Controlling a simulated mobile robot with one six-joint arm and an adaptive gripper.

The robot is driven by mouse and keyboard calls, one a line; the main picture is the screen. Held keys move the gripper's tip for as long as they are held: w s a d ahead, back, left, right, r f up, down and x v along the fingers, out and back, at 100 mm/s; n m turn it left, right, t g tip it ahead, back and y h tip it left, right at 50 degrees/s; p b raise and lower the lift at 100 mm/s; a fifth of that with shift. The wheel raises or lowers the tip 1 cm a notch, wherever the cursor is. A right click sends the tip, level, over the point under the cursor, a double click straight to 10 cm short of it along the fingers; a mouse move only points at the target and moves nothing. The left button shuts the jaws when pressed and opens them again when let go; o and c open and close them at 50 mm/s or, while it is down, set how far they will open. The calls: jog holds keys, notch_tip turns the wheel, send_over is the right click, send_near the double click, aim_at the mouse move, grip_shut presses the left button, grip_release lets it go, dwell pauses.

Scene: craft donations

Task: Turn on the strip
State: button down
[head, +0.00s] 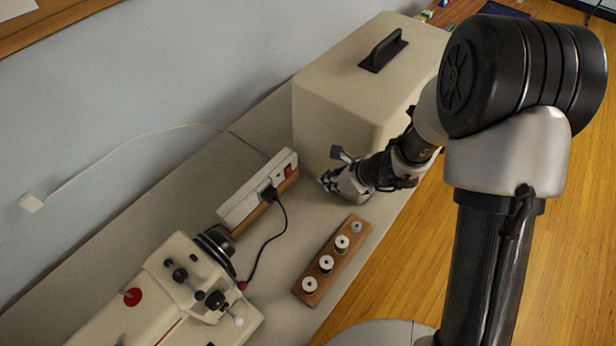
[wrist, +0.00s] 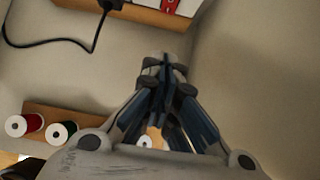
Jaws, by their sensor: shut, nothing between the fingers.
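A white power strip (head: 250,194) stands on a wooden block at the back of the table, with a red switch (head: 288,170) at its right end. A black plug sits in one socket. In the wrist view the strip's end with the red switch (wrist: 167,5) shows at the top edge, cut off. My gripper (head: 326,183) is shut and empty, to the right of the strip and a little nearer the front, apart from it. In the wrist view its closed fingers (wrist: 165,65) point toward the strip's wooden base. Whether the switch is on or off cannot be told.
A beige case (head: 340,110) with a black handle stands close behind and right of my gripper. A wooden spool rack (head: 330,262) lies in front. A sewing machine (head: 170,295) is at the left, its black cord running to the strip. A white cord reaches a wall outlet (head: 32,203).

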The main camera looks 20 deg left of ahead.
aim_at(289, 172)
jog(key=b+x, duration=0.1)
jog(key=x, duration=0.3)
jog(key=a+r+b+x, duration=0.1)
jog(key=x, duration=0.3)
jog(key=b+x, duration=0.1)
jog(key=x, duration=0.3)
jog(key=shift+w+a+r, duration=0.15)
jog(key=shift+w+a, duration=0.4)
jog(key=shift+a, duration=0.2)
